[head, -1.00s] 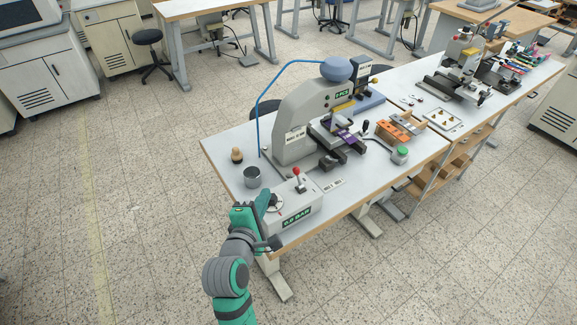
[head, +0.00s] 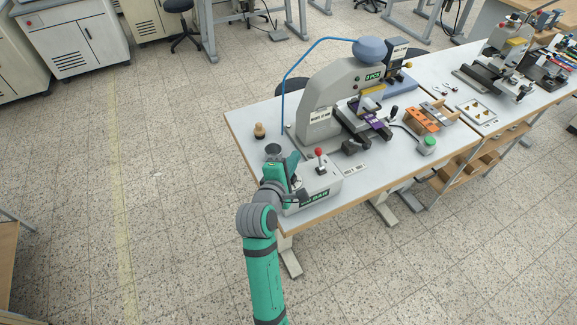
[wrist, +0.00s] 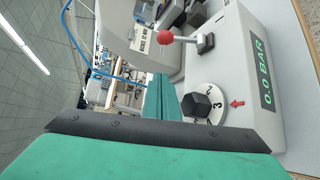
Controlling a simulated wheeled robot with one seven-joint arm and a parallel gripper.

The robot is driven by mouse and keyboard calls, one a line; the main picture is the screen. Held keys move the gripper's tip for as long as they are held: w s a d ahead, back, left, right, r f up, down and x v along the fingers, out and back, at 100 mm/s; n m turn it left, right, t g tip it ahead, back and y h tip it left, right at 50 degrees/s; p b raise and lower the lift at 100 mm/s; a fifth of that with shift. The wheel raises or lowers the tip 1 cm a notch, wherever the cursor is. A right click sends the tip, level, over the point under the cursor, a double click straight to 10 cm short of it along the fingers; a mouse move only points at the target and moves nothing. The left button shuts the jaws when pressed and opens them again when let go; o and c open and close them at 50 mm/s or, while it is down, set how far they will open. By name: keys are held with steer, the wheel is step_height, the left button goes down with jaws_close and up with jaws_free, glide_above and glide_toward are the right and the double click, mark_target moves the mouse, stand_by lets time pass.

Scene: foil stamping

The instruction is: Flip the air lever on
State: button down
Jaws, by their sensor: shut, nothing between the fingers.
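The air lever (head: 318,153) is a short stem with a red ball on the grey control box (head: 325,186). In the head view it stands upright. In the wrist view the red ball (wrist: 166,36) is at the top, its stem running right to a metal bracket (wrist: 205,43). The box display (wrist: 264,73) reads 0.0 BAR. A black knob on a numbered white dial (wrist: 207,103) sits beside the lever. My gripper (head: 294,161) is shut and empty over the box's left end, left of the lever. In the wrist view its green fingers (wrist: 160,98) are beside the knob, apart from the ball.
The grey stamping press (head: 325,115) with a blue hose stands behind the box. A grey cup (head: 273,149) and a wooden-topped stamp (head: 259,131) are behind my gripper. A green button (head: 428,141) is to the right. The bench front edge runs below the box.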

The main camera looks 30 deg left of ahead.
mark_target(320, 159)
steer(key=w, duration=0.1)
steer(key=w+d, duration=0.1)
steer(key=w, duration=0.1)
steer(key=shift+w+d+f, duration=0.1)
steer(key=shift+d, duration=0.25)
steer(key=shift+d+r, duration=0.3)
steer(key=shift+d, duration=0.5)
steer(key=shift+a, duration=0.15)
